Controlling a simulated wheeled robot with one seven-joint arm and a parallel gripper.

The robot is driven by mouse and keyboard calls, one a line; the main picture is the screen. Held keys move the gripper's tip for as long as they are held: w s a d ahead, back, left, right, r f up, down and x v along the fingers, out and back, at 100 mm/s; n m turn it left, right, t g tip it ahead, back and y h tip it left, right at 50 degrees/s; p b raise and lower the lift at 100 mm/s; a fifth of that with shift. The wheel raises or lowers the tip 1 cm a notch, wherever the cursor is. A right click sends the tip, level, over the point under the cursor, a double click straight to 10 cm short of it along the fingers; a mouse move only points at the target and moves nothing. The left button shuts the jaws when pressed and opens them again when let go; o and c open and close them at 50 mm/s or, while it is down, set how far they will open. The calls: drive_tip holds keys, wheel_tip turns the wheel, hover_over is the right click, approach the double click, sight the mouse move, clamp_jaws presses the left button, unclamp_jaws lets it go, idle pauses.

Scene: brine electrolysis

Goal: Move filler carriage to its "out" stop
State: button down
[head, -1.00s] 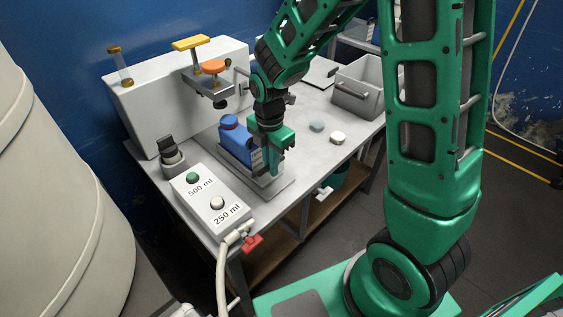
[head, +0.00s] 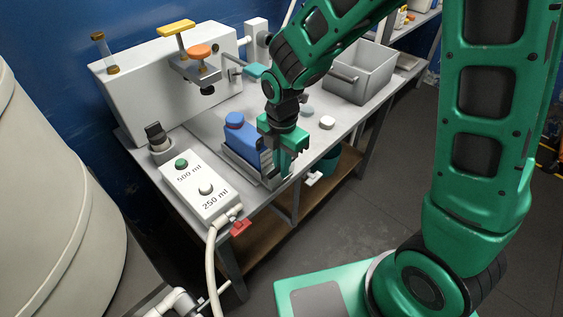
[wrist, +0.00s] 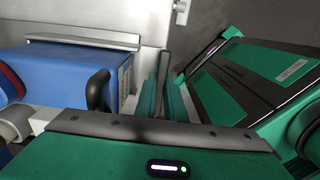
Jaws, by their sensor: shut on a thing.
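The filler carriage (head: 246,165) is a grey metal cradle on the bench, with a blue jug (head: 241,136) with a blue cap standing upright in it. The carriage sits close to the bench's front edge, right of the button box. My gripper (head: 286,165) points down at the front side of the carriage. In the wrist view its green fingers (wrist: 163,100) are shut around a thin dark upright bar (wrist: 163,72), the carriage handle, beside the blue jug (wrist: 60,78). The lower fingertips are partly hidden, and no stop marking is readable.
A white button box (head: 202,190) reads "500 ml" and "250 ml". The filler nozzle with an orange knob (head: 199,51) stands behind the jug. A grey bin (head: 361,72) and a white round piece (head: 327,123) lie right.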

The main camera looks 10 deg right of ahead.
drive_tip(key=shift+s+d, duration=0.15)
drive_tip(key=c, duration=1.8)
unclamp_jaws()
drive_tip(key=shift+c, duration=0.2)
drive_tip(key=shift+r, duration=0.5)
wheel_tip(320, 180, up, 10)
drive_tip(key=shift+f, duration=0.15)
